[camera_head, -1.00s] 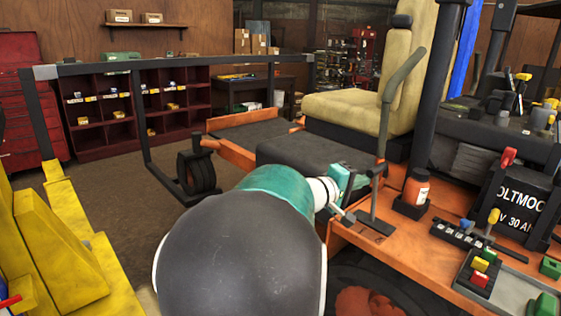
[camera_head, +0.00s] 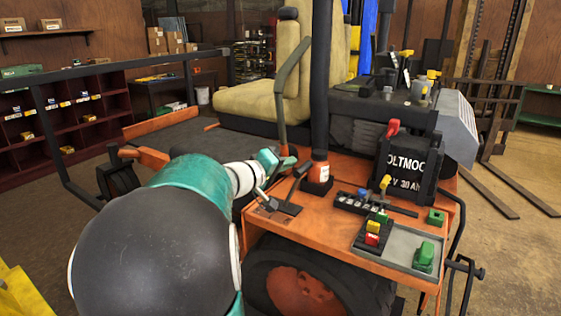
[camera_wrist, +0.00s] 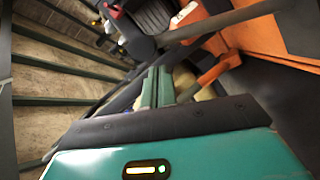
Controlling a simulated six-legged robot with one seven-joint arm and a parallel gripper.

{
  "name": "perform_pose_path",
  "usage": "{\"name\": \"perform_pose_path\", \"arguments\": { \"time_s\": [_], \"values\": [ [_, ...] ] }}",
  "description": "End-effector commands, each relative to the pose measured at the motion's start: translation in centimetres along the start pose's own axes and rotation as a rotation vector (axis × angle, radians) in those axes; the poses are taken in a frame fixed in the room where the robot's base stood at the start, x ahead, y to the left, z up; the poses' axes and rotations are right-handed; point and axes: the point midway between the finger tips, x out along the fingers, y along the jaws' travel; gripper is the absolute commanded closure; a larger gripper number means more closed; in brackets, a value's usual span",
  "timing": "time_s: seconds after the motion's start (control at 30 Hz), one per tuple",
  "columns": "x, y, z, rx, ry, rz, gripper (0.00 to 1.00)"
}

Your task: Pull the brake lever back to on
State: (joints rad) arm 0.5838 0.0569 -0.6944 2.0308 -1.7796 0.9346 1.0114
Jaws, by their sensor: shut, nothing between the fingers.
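A short dark lever (camera_head: 294,188) stands on a flat plate on the orange deck and leans right in the head view. A tall grey lever with a bent top (camera_head: 283,90) rises beside the seat. No label shows which is the brake lever. My teal gripper (camera_head: 286,161) is at the foot of the tall lever, just left of and above the short lever's top. In the wrist view my green fingers (camera_wrist: 157,86) are together and hold nothing. A long grey bar (camera_wrist: 215,28) crosses beyond them. Whether the fingers touch either lever cannot be told.
A black battery box (camera_head: 407,165), a switch row (camera_head: 365,203) and a grey tray (camera_head: 405,255) are farther right. The tan seat (camera_head: 250,100) is behind.

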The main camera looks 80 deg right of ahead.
Motion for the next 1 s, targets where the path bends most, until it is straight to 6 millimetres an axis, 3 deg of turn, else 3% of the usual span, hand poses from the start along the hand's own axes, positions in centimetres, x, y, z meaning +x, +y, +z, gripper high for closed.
{"name": "perform_pose_path", "arguments": {
  "time_s": [0.17,0.7,0.83,1.0],
  "values": [
    [0.1,0.6,1.3,0.003,0.0,-0.001,1.0],
    [0.2,0.8,1.8,0.001,-0.004,0.002,1.0],
    [-0.1,0.8,0.9,0.001,-0.003,0.003,1.0],
    [-1.0,1.0,-1.9,0.0,0.001,0.004,1.0]
  ]
}}
